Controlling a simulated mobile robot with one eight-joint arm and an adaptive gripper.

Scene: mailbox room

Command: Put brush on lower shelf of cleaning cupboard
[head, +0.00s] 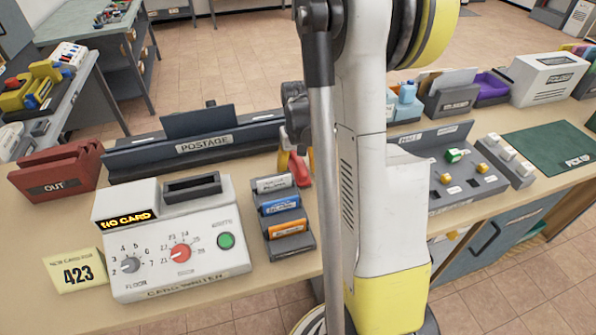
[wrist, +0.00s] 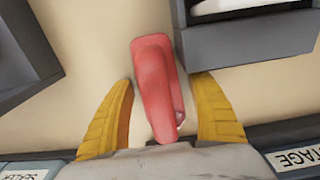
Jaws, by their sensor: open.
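A red, rounded, elongated object (wrist: 155,62) lies on the desk in the wrist view. I cannot tell whether it is the brush. My gripper (wrist: 164,84) has its yellow fingers apart, one on each side of this red object, with no clear contact. In the head view the red object (head: 300,170) shows beside the card rack, partly hidden by my arm. No clearly identifiable brush shows. A cupboard front with a dark handle (head: 490,236) is under the right part of the desk; I cannot tell if it is the cleaning cupboard. No lower shelf is visible.
The card writer (head: 180,240) and card rack (head: 285,222) stand left of my arm. The postage holder (head: 200,146) is behind them, the red OUT tray (head: 58,172) at far left. A switch panel (head: 460,170) and green mat (head: 555,147) lie right. Tiled floor is open in front.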

